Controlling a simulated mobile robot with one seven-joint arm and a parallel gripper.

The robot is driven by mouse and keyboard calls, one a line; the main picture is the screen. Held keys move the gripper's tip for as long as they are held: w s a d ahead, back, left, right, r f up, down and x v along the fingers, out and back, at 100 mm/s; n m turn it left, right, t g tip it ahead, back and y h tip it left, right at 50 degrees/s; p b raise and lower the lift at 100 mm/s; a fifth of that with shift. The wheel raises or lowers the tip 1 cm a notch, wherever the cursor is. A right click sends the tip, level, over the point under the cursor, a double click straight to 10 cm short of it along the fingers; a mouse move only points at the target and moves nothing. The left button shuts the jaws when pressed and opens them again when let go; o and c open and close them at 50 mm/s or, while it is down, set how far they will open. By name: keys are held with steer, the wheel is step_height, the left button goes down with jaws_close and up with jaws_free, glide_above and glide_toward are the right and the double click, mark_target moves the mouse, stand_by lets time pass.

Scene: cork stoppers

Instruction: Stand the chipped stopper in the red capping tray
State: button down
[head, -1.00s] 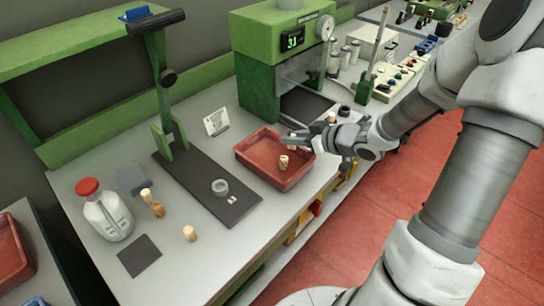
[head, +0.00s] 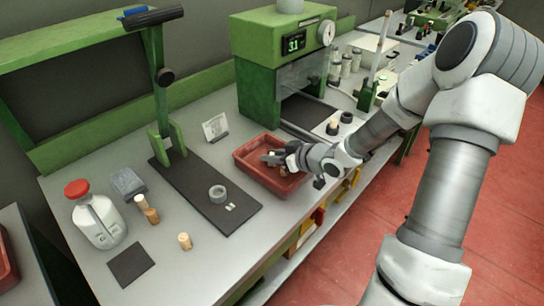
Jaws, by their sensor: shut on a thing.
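The red capping tray (head: 244,168) sits on the grey bench near its front edge. My gripper (head: 268,157) is over the tray, low, with its fingers pointing left. It is shut on a small pale thing (head: 271,153), probably a stopper, mostly hidden by the fingers. A tan cork stopper (head: 283,171) shows in the tray just below my gripper, partly covered by it. A light stopper (head: 140,202), a darker stopper (head: 152,215) and another light stopper (head: 185,241) stand on the bench at left. I cannot make out a chip on any stopper.
A red-capped bottle (head: 98,222) is at far left. The bench between mat and front edge is mostly clear.

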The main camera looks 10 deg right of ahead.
steer(key=shift+f, duration=0.1)
steer(key=c, duration=0.7)
jaws_free()
steer(key=shift+r, duration=0.2)
steer(key=p+v, duration=0.3)
steer(key=v, duration=0.9)
steer(key=shift+d+f+p, duration=0.1)
steer(key=shift+f+p, duration=0.05)
steer(key=shift+p, duration=0.25)
